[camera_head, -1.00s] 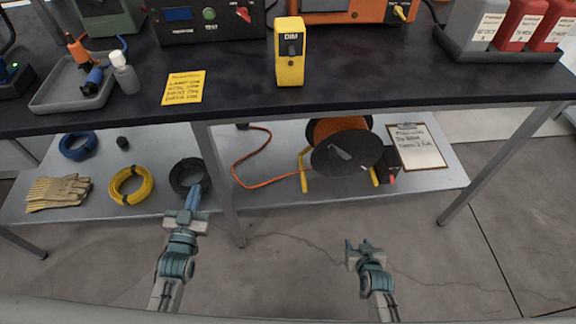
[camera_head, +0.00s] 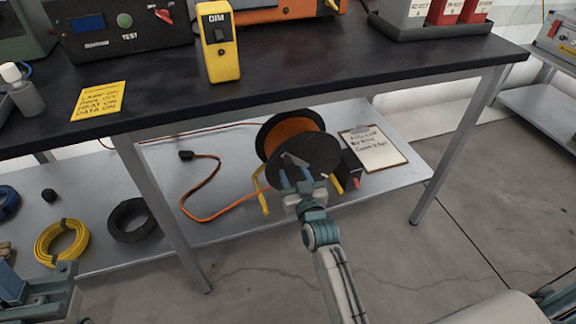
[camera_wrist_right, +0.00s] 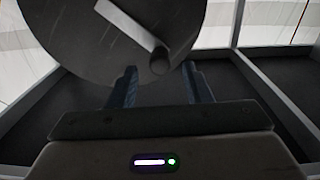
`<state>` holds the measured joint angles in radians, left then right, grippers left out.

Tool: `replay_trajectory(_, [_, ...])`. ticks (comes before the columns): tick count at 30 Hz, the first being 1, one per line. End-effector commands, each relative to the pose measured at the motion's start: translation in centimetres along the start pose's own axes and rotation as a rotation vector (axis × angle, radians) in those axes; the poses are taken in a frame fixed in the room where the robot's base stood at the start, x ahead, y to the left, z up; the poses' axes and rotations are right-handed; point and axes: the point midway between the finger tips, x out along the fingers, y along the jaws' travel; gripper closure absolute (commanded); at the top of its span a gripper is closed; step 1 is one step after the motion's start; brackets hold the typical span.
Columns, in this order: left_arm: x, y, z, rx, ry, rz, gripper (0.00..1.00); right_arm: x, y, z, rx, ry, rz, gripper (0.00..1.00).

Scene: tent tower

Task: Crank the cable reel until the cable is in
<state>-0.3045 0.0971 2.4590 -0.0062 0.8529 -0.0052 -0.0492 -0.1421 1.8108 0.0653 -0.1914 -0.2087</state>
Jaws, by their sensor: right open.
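The cable reel (camera_head: 318,160) stands on the lower shelf, with orange cable (camera_head: 290,134) wound behind its dark disc. A loose length of orange cable (camera_head: 192,217) curves across the shelf to a black plug (camera_head: 186,155). The right wrist view shows the disc (camera_wrist_right: 70,25) close up, with the pale crank arm (camera_wrist_right: 125,22) and its round handle (camera_wrist_right: 160,61). My right gripper (camera_head: 295,177) is open in front of the disc. In the wrist view its fingers (camera_wrist_right: 161,84) stand either side of the handle, just below it; contact is not clear. My left gripper (camera_head: 38,282) is at the lower left, partly cut off.
The workbench top (camera_head: 320,60) overhangs the shelf, and a table leg (camera_head: 165,205) stands left of the reel. A clipboard (camera_head: 385,158) lies right of the reel. A yellow coil (camera_head: 62,243) and a black coil (camera_head: 128,219) lie on the shelf's left. Open floor is in front.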

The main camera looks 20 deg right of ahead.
Motion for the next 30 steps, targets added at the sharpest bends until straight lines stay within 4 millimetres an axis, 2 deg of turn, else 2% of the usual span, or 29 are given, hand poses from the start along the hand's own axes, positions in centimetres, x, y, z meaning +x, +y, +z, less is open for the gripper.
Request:
replay_trajectory(3, [-0.3,0.0,0.0,0.001,0.008,-0.004,1.0,2.2,0.0,0.1,-0.003,0.002,0.0,0.55])
replay_trajectory(9, [-0.4,0.0,0.0,0.002,0.018,-0.007,1.0,4.3,0.0,0.2,-0.001,0.0,0.0,0.55])
replay_trajectory(20, [-0.2,0.0,0.0,0.002,0.024,-0.008,1.0,4.8,0.0,0.1,-0.001,-0.001,0.0,0.55])
replay_trajectory(27, [-0.2,0.0,0.0,0.002,0.025,-0.008,1.0,4.8,0.0,0.1,-0.001,-0.001,0.0,1.0])
replay_trajectory(30, [-0.2,0.0,0.0,0.002,0.025,-0.008,1.0,4.8,0.0,0.1,-0.001,-0.001,0.0,1.0])
